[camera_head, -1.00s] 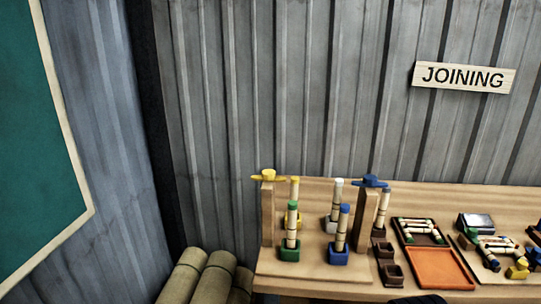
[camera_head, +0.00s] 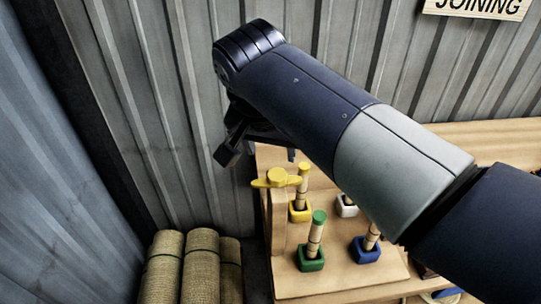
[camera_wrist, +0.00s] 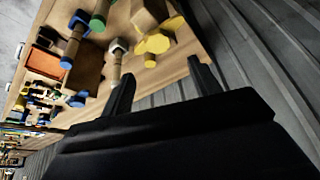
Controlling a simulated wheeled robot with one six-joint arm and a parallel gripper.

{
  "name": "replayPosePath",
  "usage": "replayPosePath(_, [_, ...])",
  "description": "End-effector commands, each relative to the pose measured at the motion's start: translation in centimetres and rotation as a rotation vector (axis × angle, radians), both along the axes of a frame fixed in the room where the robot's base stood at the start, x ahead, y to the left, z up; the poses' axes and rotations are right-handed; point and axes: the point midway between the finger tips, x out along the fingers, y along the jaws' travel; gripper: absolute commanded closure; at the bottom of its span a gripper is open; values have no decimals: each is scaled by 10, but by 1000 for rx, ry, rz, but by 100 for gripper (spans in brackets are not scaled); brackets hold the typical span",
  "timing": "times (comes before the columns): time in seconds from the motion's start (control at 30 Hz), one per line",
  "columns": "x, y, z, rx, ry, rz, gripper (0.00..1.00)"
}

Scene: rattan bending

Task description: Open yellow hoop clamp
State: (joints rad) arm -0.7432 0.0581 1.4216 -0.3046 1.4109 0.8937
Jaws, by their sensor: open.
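The yellow hoop clamp shows as a yellow winged knob (camera_head: 277,178) on top of a wooden post at the left end of the bench. It also shows in the wrist view (camera_wrist: 158,42), just beyond my fingertips. My gripper (camera_wrist: 160,70) is open and empty, with its two fingers apart. In the head view my gripper (camera_head: 256,150) is behind and above the knob, partly hidden by my arm. I see no contact between the fingers and the knob.
Rods stand in yellow (camera_head: 300,211), green (camera_head: 311,259), blue (camera_head: 365,251) and white (camera_head: 346,206) sockets close to the post. Woven rolls (camera_head: 198,266) stand on the floor at left. A corrugated wall (camera_head: 170,100) is close behind. My arm hides the bench's right part.

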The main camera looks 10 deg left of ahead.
Motion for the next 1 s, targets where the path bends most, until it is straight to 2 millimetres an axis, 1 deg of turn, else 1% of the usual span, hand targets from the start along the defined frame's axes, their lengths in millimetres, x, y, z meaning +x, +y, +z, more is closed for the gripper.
replayPosePath(0.4, [27, -6, -69, -4, 6, -1, 41])
replayPosePath(0.5, [33, -6, -81, -4, 4, -1, 41])
replayPosePath(0.6, [36, -7, -90, -3, 2, 0, 41])
replayPosePath(0.7, [38, -7, -94, -1, 1, 1, 41])
replayPosePath(0.97, [38, -7, -95, 0, 1, 1, 41])
replayPosePath(1.0, [38, -7, -95, 0, 1, 1, 44])
